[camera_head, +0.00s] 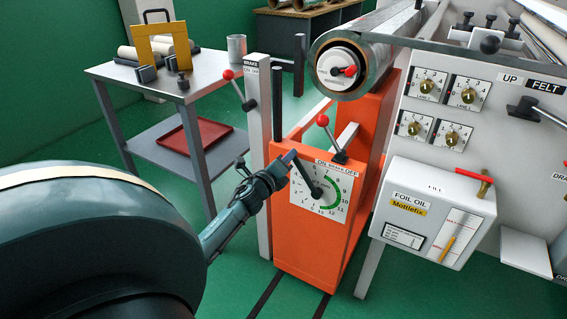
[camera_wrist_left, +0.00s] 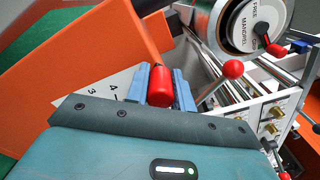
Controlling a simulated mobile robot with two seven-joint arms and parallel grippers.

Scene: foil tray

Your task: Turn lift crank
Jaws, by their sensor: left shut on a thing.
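The dial (camera_head: 330,200) on the front of the orange housing has numbers and a green arc. A dark crank arm (camera_head: 306,178) runs from its hub up and left to my left gripper (camera_head: 288,161). In the left wrist view, the blue fingers of my left gripper (camera_wrist_left: 152,86) are shut on a red cylindrical grip (camera_wrist_left: 159,88), which looks like the lift crank's handle. In the head view that grip is hidden by the fingers. My right gripper is not in view.
A red-knobbed lever (camera_head: 324,121) stands just above the dial, and another (camera_head: 229,75) is on the grey post to the left. A white foil oil box (camera_head: 432,212) is to the right. A metal table (camera_head: 196,73) with a red tray (camera_head: 194,140) stands behind left.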

